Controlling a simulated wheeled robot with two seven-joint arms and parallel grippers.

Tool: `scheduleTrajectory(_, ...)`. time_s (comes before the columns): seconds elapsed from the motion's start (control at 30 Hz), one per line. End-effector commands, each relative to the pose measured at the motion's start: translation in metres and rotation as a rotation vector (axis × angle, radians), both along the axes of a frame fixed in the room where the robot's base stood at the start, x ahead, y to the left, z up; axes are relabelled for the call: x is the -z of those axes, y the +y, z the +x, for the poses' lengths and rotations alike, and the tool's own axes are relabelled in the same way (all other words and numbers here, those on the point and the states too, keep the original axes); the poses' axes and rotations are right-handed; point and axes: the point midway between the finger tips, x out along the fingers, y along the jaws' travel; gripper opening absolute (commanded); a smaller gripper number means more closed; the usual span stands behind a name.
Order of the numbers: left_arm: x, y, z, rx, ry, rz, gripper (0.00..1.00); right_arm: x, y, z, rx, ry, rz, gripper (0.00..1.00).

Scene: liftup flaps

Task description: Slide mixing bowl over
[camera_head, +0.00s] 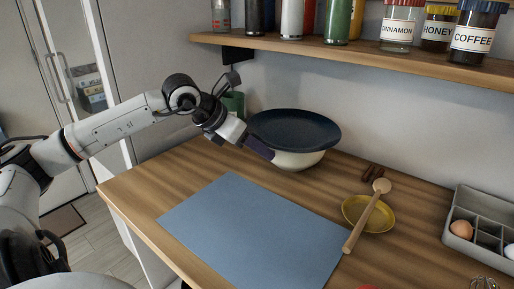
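The mixing bowl (298,161) stands on the wooden counter near the back wall. Its lower body is cream, and a wide dark blue round top (293,128) covers it; I cannot tell if this is its inside or a separate piece. My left gripper (260,149) reaches in from the left, and its dark finger end is at the bowl's left front side, close to or touching it. I cannot tell contact or finger gap from this angle. My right gripper is not in view.
A blue mat (250,230) lies flat in front of the bowl. A yellow dish (352,209) with a wooden spoon (367,213) is to the right, beside a grey divided tray (455,243) holding an egg. A wooden shelf (350,53) with jars hangs above; a green container (235,103) stands behind my gripper.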

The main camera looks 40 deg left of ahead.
Motion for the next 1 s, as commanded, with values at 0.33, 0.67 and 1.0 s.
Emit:
scheduleTrajectory(0.33, -0.002, 0.015, 0.005, 0.012, -0.004, 0.003, 0.1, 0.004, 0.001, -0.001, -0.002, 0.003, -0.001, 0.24)
scheduleTrajectory(0.67, -0.002, 0.015, 0.005, 0.013, -0.005, 0.003, 0.52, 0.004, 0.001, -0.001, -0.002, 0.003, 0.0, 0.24)
scheduleTrajectory(1.0, -0.001, 0.015, 0.005, 0.015, -0.002, 0.002, 0.68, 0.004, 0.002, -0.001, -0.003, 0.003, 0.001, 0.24)
